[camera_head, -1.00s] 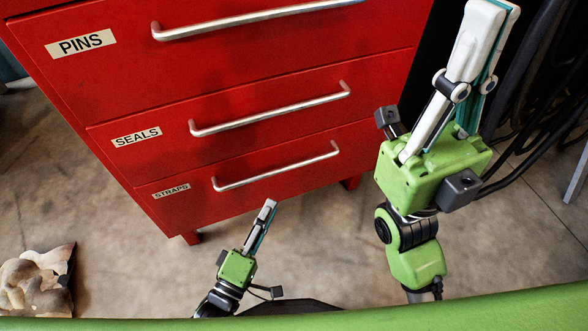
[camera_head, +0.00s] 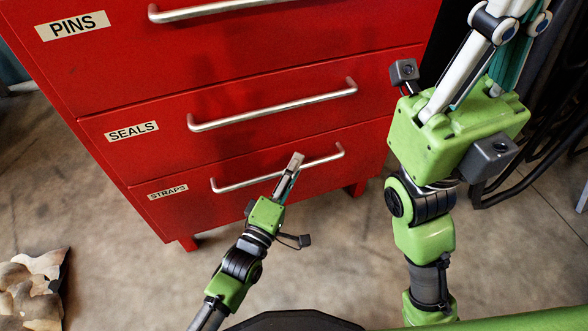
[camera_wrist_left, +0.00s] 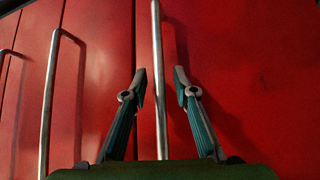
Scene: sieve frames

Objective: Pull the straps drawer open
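The straps drawer (camera_head: 250,208) is the lowest drawer of the red cabinet, with a "STRAPS" label at its left. Its front looks flush and shut. Its metal bar handle (camera_head: 236,187) runs across the front. My left gripper (camera_head: 297,157) is at this handle, right of its middle, and hides part of it. In the left wrist view my left gripper (camera_wrist_left: 160,75) is open, with one finger on each side of the straps handle (camera_wrist_left: 158,110) and visible gaps to the bar. My right gripper (camera_head: 495,45) is raised at the upper right; its fingertips are out of frame.
The seals drawer (camera_head: 240,140) and the pins drawer (camera_head: 260,55) above are shut, each with a bar handle. Black cables (camera_head: 545,130) hang at the right. A crumpled pale object (camera_head: 30,290) lies on the floor at lower left. The floor before the cabinet is otherwise clear.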

